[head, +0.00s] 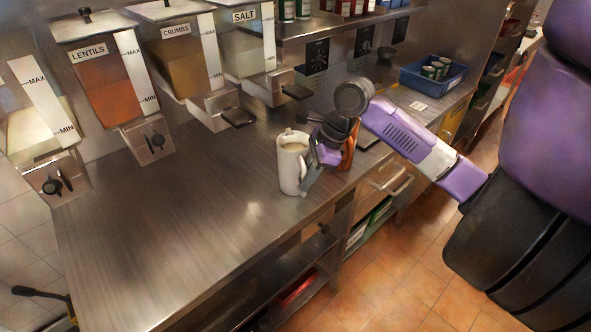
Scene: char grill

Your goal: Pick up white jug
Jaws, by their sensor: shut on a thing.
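The white jug (291,165) is upright at the right part of the steel counter, close to its front edge. Its inside looks pale at the top. My gripper (312,172) is at the jug's right side, shut on it, and hides part of that side. I cannot tell whether the jug's base touches the counter or is slightly above it. An orange-brown item (349,150) stands just behind my gripper, mostly hidden by it.
Wall dispensers for lentils (103,75), crumbs (178,60) and salt (246,45) hang over the counter's back. A blue bin (432,78) with cans is at the back right. The counter (185,235) is clear left of the jug. An open shelf lies below.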

